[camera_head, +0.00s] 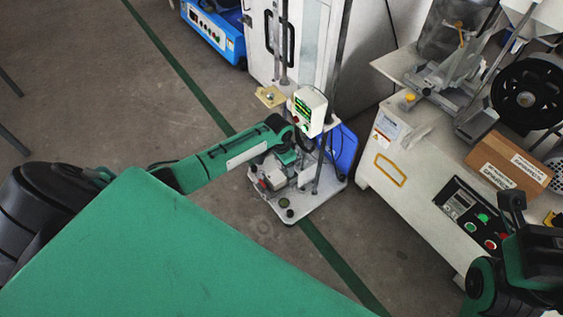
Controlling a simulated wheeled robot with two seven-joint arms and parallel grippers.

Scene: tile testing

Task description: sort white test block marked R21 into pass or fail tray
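My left arm reaches from the left to the small test machine (300,205) at the centre. The arm's far end, with my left gripper (304,158), is among the machine's posts and grey parts. Its fingers are too small and too covered to read. I cannot make out a white block marked R21, and no pass or fail tray can be identified. My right arm shows as dark and green links at the lower right edge. I cannot make out its gripper there.
The machine has upright rods and a display box (309,110). A blue item (345,148) stands behind it. A white bench (410,185) on the right carries a cardboard box (508,165) and a control panel (474,216). A blue unit (212,30) stands at the back.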

